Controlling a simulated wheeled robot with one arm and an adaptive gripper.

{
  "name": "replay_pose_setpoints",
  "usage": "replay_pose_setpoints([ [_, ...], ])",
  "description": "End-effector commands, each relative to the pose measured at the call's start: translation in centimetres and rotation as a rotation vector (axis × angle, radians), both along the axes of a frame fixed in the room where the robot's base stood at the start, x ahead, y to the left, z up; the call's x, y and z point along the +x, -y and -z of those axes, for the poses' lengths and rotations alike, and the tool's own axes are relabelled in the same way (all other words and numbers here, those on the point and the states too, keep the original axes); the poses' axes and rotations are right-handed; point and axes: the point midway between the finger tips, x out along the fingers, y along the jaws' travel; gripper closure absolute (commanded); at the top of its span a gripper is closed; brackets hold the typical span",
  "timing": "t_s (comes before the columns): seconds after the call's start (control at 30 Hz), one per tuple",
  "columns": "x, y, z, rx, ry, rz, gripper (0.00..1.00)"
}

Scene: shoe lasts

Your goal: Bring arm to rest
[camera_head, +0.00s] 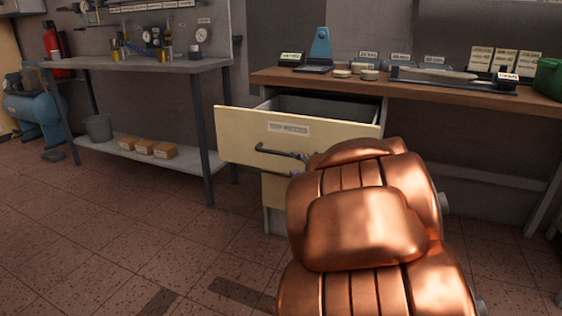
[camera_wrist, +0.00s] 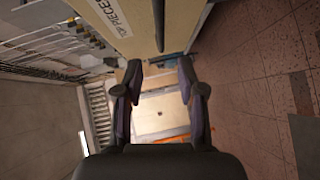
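My gripper (camera_wrist: 159,68) shows in the wrist view with its two dark fingers apart and nothing held between them. In the head view my copper-coloured arm covers most or all of it. A cream drawer (camera_head: 240,142) labelled "TOP PIECES" stands pulled open under the bench, its grey inside partly showing. Its dark bar handle (camera_head: 280,152) is just past the upper end of my arm in the head view. In the wrist view the handle (camera_wrist: 158,25) appears beyond the fingertips; whether it touches them cannot be told.
A wooden bench top (camera_head: 420,88) holds a blue stand (camera_head: 320,47), round tins, cards and a green container (camera_head: 548,78). A grey workbench (camera_head: 145,66) stands at left, with a bucket (camera_head: 98,127) and small boxes below. The tiled floor at lower left is clear.

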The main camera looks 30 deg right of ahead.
Motion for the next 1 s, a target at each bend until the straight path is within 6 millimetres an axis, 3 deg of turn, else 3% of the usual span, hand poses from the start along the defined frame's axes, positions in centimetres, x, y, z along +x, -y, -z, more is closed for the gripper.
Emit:
replay_pose_setpoints([
  [0.27,0.0,0.1,-0.6,0.007,-0.006,0.010,0.61],
  [0.57,-1.4,1.2,-6.0,0.136,-0.088,0.184,0.61],
  [0.8,-4.0,1.5,-9.4,0.299,-0.184,0.363,0.61],
  [1.0,-6.8,0.6,-11.8,0.443,-0.273,0.501,0.61],
])
